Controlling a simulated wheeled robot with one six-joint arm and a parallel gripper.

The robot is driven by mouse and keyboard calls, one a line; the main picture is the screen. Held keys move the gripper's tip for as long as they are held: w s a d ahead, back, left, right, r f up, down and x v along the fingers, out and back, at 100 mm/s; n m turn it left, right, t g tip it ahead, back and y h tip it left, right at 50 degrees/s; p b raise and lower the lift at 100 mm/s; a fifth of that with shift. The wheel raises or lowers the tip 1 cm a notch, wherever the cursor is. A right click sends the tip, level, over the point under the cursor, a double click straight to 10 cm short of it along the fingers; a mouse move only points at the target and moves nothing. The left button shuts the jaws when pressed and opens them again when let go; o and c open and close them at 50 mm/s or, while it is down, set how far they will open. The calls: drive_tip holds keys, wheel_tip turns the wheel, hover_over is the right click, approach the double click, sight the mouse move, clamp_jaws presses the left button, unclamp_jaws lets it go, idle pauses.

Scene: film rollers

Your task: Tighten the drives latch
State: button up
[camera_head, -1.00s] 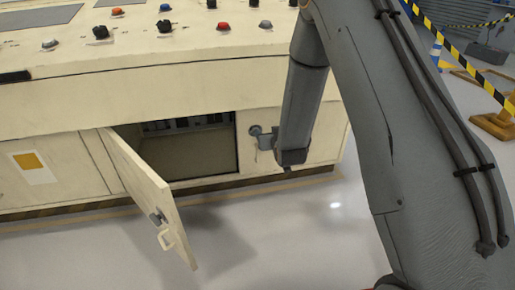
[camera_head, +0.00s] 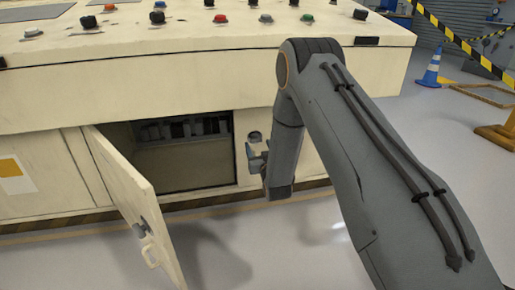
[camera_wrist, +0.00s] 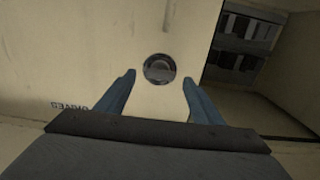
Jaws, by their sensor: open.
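The drives latch is a round, dark metallic knob (camera_wrist: 159,69) on a cream cabinet panel. In the wrist view it lies between the tips of my two blue fingers, with a gap on both sides. An upside-down label (camera_wrist: 75,105), seemingly "DRIVES", is left of it. In the head view the latch (camera_head: 254,137) is right of the open compartment. My gripper (camera_head: 256,158) is just below it there, open and empty, partly hidden by my arm. I cannot tell how far the fingertips are from the panel.
A hinged door (camera_head: 137,200) with a handle stands open, left of the dark compartment (camera_head: 185,160). A console top with several buttons and knobs (camera_head: 221,18) overhangs the front. A cone (camera_head: 431,70) and striped barrier tape (camera_head: 460,40) stand at the right. The floor in front is clear.

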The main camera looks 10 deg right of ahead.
drive_tip(key=shift+w+a+b, duration=0.15)
drive_tip(key=shift+w+b, duration=0.15)
drive_tip(key=shift+w, duration=0.7)
drive_tip(key=shift+c, duration=0.2)
drive_tip(key=c, duration=1)
